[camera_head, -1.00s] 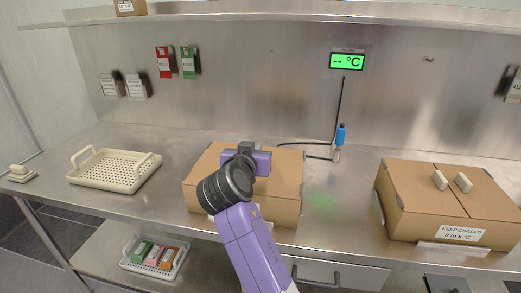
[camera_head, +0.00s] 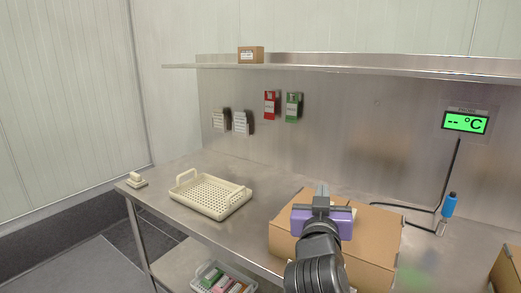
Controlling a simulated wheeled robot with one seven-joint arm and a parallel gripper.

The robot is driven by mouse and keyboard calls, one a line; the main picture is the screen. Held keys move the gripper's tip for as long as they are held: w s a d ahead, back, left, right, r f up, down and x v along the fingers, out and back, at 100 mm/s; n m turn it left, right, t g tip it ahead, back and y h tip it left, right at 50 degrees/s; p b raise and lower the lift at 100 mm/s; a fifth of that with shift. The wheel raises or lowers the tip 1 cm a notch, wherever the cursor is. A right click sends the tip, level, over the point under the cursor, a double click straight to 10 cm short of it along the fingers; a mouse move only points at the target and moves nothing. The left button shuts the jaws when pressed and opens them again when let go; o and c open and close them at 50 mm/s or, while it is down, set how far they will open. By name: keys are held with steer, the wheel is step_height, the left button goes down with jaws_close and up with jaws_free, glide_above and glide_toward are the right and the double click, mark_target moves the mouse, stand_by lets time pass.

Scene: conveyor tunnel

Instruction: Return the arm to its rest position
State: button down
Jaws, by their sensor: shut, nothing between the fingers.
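My arm reaches up from the bottom of the head view, with its purple and black wrist in front of a brown cardboard box (camera_head: 377,243) on the steel bench. My gripper (camera_head: 322,190) is at the far end of the arm, over the box's top as seen from here. Its fingers look together and hold nothing. I cannot tell whether it touches the box. The lower arm links are out of the picture.
A cream perforated tray (camera_head: 211,213) stands on the bench (camera_head: 168,194) left of the box. A basket (camera_head: 224,279) with small packs sits on the lower shelf. A blue-topped probe (camera_head: 449,205) stands at right, under a temperature display (camera_head: 466,122). Another carton (camera_head: 507,268) shows at the right edge.

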steer(key=s+a+f+n+t+y, duration=0.1)
steer(key=s+f+n+y, duration=0.2)
steer(key=s+f, duration=0.5)
steer(key=s+f+n+t+y, duration=0.1)
steer(key=s+f+n+y, duration=0.15)
steer(key=s+f, duration=0.6)
steer(key=s+d+f+m+g, duration=0.1)
steer(key=s+d, duration=0.1)
steer(key=s, duration=0.9)
steer(key=s+d+f+m+g, duration=0.1)
steer(key=s+d+f+g, duration=0.1)
steer(key=s, duration=1)
steer(key=s+d+f+m+g, duration=0.1)
steer(key=s+d+f, duration=0.1)
steer(key=s, duration=1)
steer(key=shift+d+g+h, duration=0.2)
steer(key=shift+g+h, duration=0.1)
steer(key=shift+h, duration=0.15)
steer(key=shift+m, duration=0.25)
